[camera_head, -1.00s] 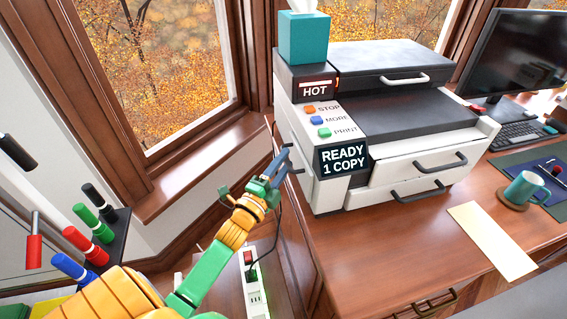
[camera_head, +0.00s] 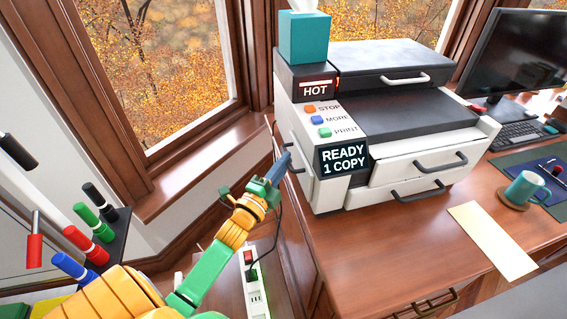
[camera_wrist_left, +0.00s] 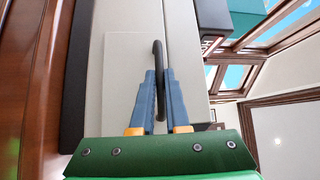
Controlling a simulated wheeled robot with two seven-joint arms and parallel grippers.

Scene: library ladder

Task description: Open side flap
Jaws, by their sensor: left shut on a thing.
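The printer (camera_head: 345,112) stands on the wooden desk, with a dark top and a white body. Its side flap (camera_wrist_left: 126,75) is a pale panel on the left side, and it looks closed in the left wrist view. A dark curved handle (camera_wrist_left: 159,55) sticks out from that side. My left gripper (camera_head: 281,164) is at the printer's left side; in the left wrist view its blue fingers (camera_wrist_left: 160,98) are shut on the handle. My right gripper is not in view.
A teal tissue box (camera_head: 304,36) sits on top of the printer. A teal mug (camera_head: 522,187) and a yellow paper strip (camera_head: 491,241) lie to the right on the desk. Markers (camera_head: 93,223) stand at the left.

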